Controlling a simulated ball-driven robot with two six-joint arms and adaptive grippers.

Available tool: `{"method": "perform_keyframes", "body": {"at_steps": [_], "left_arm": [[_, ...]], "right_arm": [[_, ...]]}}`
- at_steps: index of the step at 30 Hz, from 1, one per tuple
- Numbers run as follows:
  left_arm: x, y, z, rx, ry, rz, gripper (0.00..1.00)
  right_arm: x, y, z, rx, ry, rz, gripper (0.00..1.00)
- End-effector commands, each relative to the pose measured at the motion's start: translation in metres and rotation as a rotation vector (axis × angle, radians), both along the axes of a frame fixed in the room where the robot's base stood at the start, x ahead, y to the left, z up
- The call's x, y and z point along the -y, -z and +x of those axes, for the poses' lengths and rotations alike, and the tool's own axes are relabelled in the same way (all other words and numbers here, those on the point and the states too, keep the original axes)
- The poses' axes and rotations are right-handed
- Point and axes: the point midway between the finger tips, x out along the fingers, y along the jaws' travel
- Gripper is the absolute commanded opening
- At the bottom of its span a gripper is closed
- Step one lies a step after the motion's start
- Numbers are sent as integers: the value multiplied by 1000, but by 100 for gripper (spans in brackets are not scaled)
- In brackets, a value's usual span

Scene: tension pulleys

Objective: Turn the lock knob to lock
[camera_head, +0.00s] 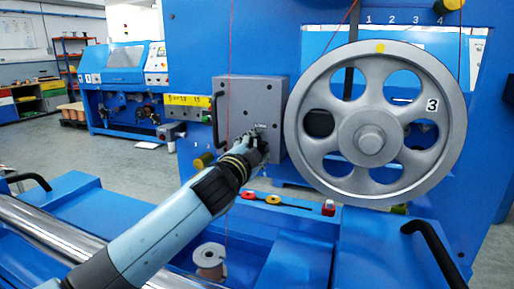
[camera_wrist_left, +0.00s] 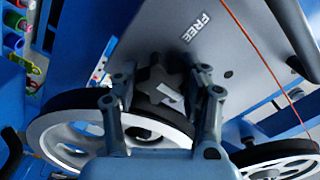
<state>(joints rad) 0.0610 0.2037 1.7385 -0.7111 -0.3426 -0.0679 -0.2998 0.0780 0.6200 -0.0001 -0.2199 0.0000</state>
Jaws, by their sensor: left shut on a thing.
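The lock knob (camera_wrist_left: 158,82) is a dark, lobed knob with a white pointer mark, on the face of a grey metal box (camera_head: 238,98). A "FREE" label (camera_wrist_left: 197,27) is on that face near the knob. In the wrist view my left gripper (camera_wrist_left: 163,100) has one finger on each side of the knob and is shut on it. In the head view my left gripper (camera_head: 258,146) is at the box's lower right and mostly hides the knob. The pointer does not aim at the "FREE" label. My right gripper is not in view.
A large grey spoked wheel (camera_head: 372,132) marked 3 stands close to the right of the box. A black handle (camera_head: 214,120) is on the box's left side. A thin red wire (camera_head: 229,60) runs vertically before the box. A spool (camera_head: 209,258) sits below.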

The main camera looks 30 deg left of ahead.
Motion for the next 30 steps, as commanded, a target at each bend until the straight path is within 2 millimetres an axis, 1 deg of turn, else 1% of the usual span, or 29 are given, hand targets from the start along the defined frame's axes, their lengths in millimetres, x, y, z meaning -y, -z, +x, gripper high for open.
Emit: {"method": "perform_keyframes", "body": {"at_steps": [4,5,10,16,20,23,26,30], "left_arm": [[0,1,0,-1,1,2,12],[0,1,0,-1,1,2,46],[0,0,0,-1,1,1,68],[0,0,0,0,0,0,68],[1,0,-3,-1,1,0,68],[4,1,-15,-1,1,0,68],[8,1,-34,-1,1,-1,68],[16,2,-66,-3,1,-1,68]], "right_arm": [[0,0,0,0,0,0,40],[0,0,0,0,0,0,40],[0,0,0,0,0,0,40],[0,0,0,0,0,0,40],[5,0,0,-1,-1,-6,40],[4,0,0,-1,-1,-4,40],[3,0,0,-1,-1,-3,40],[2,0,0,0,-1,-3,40]]}}
